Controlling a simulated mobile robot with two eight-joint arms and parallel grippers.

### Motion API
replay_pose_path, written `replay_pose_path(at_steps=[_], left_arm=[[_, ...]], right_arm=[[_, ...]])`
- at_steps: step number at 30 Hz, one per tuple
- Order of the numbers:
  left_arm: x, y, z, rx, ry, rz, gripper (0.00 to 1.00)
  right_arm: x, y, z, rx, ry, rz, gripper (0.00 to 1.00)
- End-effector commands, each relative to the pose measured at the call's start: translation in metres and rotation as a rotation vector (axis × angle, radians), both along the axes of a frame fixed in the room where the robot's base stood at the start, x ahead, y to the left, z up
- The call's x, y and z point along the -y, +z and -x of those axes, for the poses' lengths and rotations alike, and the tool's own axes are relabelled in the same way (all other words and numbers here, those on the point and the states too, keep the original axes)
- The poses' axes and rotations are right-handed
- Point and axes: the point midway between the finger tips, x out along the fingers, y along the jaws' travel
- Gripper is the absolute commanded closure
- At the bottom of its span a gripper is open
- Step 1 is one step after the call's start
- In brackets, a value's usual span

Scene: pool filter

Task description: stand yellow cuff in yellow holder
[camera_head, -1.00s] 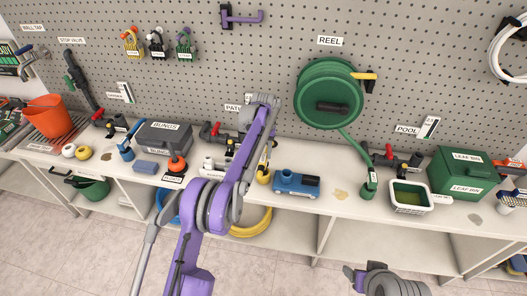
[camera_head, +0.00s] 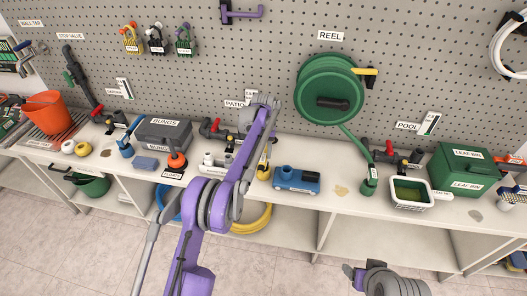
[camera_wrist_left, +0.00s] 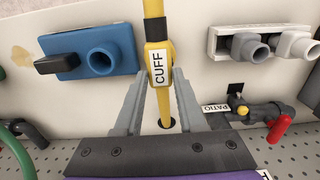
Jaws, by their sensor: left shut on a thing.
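My left gripper (camera_wrist_left: 158,75) is shut on the yellow cuff (camera_wrist_left: 158,62), whose white label reads CUFF. A yellow tube runs from it past the fingers towards a dark round spot by the pegboard. In the head view the left gripper (camera_head: 264,148) is partly hidden behind my purple forearm. A yellow cup-like piece (camera_head: 264,174) shows below it at the counter. I cannot tell whether this is the yellow holder or part of the cuff, nor whether the cuff touches the counter. My right arm's end (camera_head: 385,281) shows at the bottom; its fingers are unclear.
A blue block with a round spout (camera_head: 296,180) stands right of the cuff. White pipe fittings (camera_head: 215,163) stand left of it, with the red-handled PATIO valve (camera_head: 218,128) behind. A green hose end (camera_head: 369,182) stands further right. Bare counter lies around (camera_head: 330,205).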

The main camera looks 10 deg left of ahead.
Motion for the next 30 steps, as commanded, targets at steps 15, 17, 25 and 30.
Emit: replay_pose_path(at_steps=[15, 17, 25, 30], left_arm=[[0.000, -0.012, 0.000, 0.000, 0.000, 0.000, 1.00], [0.000, -0.013, 0.000, 0.000, 0.000, 0.000, 1.00], [0.000, -0.019, 0.000, 0.000, 0.000, 0.000, 1.00], [0.000, -0.020, 0.000, 0.000, 0.000, 0.000, 0.47]], right_arm=[[0.000, -0.004, 0.002, -0.004, 0.000, 0.000, 0.30], [0.000, -0.005, 0.002, -0.004, 0.000, 0.000, 0.30], [0.000, -0.007, 0.003, -0.006, 0.000, 0.000, 0.30], [0.000, -0.007, 0.003, -0.006, 0.000, 0.000, 0.30]])
